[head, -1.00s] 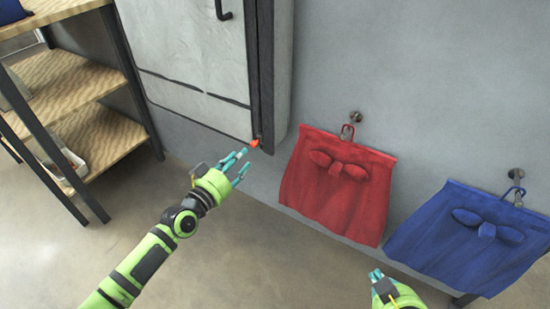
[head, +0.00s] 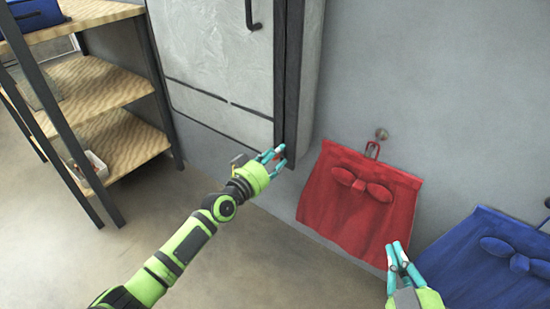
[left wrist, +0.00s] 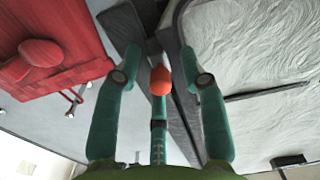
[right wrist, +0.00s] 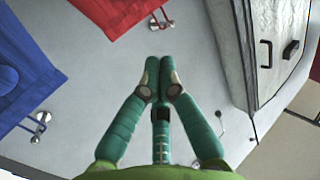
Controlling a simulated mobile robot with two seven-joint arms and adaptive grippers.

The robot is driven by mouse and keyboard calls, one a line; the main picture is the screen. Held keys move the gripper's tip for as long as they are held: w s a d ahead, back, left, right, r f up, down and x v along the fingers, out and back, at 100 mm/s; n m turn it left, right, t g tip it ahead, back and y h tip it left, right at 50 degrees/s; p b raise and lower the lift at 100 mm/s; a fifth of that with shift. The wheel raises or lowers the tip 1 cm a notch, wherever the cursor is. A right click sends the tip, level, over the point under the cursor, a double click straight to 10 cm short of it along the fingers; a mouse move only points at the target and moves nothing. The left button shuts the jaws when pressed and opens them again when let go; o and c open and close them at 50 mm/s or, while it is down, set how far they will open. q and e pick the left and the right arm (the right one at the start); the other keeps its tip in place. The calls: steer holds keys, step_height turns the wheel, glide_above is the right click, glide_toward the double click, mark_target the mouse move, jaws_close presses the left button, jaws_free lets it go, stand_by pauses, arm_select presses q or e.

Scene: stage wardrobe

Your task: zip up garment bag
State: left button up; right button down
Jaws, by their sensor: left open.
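The grey garment bag (head: 212,65) hangs against the wall, with a dark zip strip (head: 289,65) down its right side. My left gripper (head: 273,153) is at the strip's lower end. In the left wrist view, the orange zip pull (left wrist: 160,80) lies between the spread fingers, with space at either side. The gripper hides the pull in the head view. The bag also shows in the left wrist view (left wrist: 262,45). My right gripper (head: 396,246) is shut and empty, in front of the wall near the red cloth item; its fingertips meet in the right wrist view (right wrist: 160,62).
A red cloth item with a bow (head: 335,210) and a blue one (head: 480,265) hang from wall hooks at the right. A wooden shelf unit (head: 125,140) with a dark frame stands at the left. The floor (head: 270,260) between is clear.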

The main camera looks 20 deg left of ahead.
arm_select(q)
jaws_close()
steer(key=shift+r, duration=0.1)
